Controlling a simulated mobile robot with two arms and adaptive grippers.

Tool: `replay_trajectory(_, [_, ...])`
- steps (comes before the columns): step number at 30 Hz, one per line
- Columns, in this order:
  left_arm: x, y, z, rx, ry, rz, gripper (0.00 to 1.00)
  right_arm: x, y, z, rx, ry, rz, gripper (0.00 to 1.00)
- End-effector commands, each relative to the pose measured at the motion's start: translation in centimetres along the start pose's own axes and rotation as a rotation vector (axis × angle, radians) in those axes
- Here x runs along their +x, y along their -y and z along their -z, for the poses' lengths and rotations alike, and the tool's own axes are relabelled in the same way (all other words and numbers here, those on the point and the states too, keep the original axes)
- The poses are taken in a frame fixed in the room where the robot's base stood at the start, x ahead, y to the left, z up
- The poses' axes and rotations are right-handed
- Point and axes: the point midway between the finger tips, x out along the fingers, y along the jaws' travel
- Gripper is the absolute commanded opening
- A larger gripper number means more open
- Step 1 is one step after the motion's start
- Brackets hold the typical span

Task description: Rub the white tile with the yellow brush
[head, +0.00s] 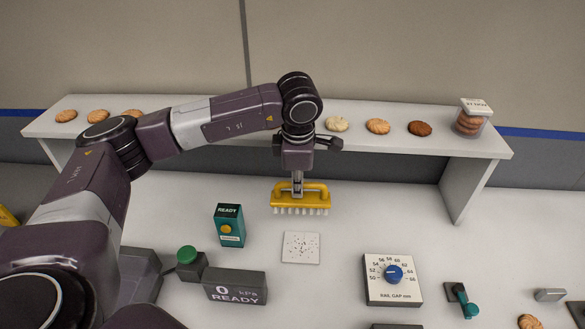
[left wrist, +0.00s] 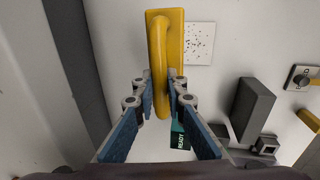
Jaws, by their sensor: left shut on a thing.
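The yellow brush (head: 314,200) has white bristles pointing down and hangs above the table behind the white tile. My left gripper (head: 298,187) is shut on the handle of the brush. In the left wrist view the yellow brush (left wrist: 165,60) sits between the fingertips of my left gripper (left wrist: 162,88). The white tile (head: 300,248), covered in dark specks, lies flat on the table just in front of the brush, apart from it. The tile also shows in the left wrist view (left wrist: 199,44), beside the brush. My right gripper is not in view.
A green READY box (head: 229,226) stands left of the tile, near a grey READY display (head: 235,287) and a green button (head: 187,255). A dial panel (head: 392,279) lies to the right. Behind, a raised white shelf (head: 400,146) holds several biscuits and a jar (head: 470,119).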

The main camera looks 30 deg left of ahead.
Motion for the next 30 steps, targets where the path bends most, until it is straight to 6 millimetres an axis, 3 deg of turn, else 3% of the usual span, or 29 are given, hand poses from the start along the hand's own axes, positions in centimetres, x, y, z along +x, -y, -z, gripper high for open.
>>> replay_trajectory(5, [0.5,-0.2,0.0,-0.042,-0.008,-0.003,0.00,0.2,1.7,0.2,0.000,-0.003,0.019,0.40])
replay_trajectory(18, [4.6,0.6,0.1,-0.039,-0.008,-0.003,0.00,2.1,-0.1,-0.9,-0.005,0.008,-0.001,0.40])
replay_trajectory(30, [4.9,0.6,0.1,-0.039,-0.007,-0.003,0.00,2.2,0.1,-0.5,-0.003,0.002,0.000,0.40])
